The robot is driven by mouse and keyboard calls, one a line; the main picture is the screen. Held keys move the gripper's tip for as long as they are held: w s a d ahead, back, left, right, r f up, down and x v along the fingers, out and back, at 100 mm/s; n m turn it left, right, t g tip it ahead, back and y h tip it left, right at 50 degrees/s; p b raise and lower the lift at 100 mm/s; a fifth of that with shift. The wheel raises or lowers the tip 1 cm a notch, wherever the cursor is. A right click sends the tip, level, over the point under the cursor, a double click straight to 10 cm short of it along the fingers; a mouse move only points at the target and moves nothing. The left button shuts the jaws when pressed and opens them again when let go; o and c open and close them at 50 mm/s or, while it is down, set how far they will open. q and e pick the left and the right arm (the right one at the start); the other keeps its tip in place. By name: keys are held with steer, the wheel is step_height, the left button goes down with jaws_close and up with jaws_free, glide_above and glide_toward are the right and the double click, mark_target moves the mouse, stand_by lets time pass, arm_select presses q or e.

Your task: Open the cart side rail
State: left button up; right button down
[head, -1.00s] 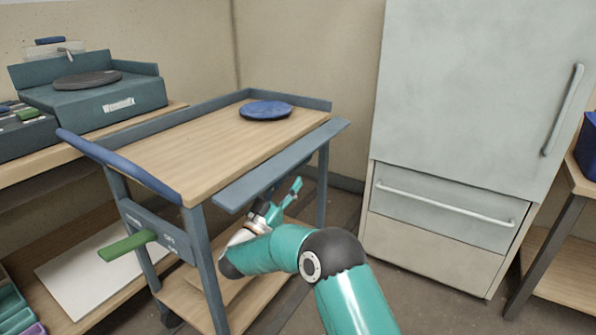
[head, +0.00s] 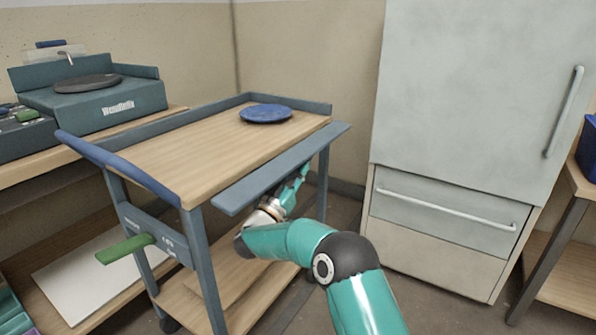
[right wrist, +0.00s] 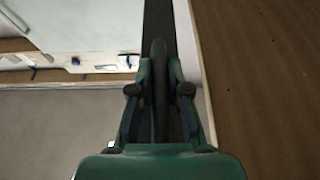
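The cart (head: 190,165) has a wooden top and blue-grey frame. Its side rail (head: 285,165), a long blue-grey strip, lies flat and outward along the near right edge of the top, unlike the upright edges at the back. My right gripper (head: 298,180) is under the far half of this rail, its tips partly hidden by it. In the right wrist view its two fingers (right wrist: 160,85) stand apart, with a dark rounded bar between them. I cannot tell whether they touch it. My left gripper is not in view.
A dark blue disc (head: 266,113) lies on the cart top. A green handle (head: 125,249) sticks out of the cart's near end. A grey-green refrigerator (head: 465,90) stands to the right. A pottery wheel (head: 90,95) stands on the left bench.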

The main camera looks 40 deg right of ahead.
steer(key=shift+s+d+r+n+t+y+p, duration=0.1)
steer(key=shift+r+n+t+p, duration=0.15)
steer(key=shift+n+p, duration=0.25)
steer(key=shift+s+a+r+n+t+y+p, duration=0.1)
steer(key=shift+n+t+p, duration=0.1)
steer(key=shift+n+p, duration=0.25)
steer(key=shift+d+r+n+t+y+p, duration=0.1)
steer(key=shift+r+n+t+p, duration=0.15)
steer(key=shift+n+p, duration=0.25)
steer(key=shift+n, duration=0.35)
steer(key=shift+f+t, duration=0.15)
steer(key=shift+t, duration=0.15)
steer(key=c, duration=1.1)
jaws_free()
steer(key=shift+s, duration=0.1)
steer(key=shift+c, duration=0.2)
steer(key=v, duration=1.2)
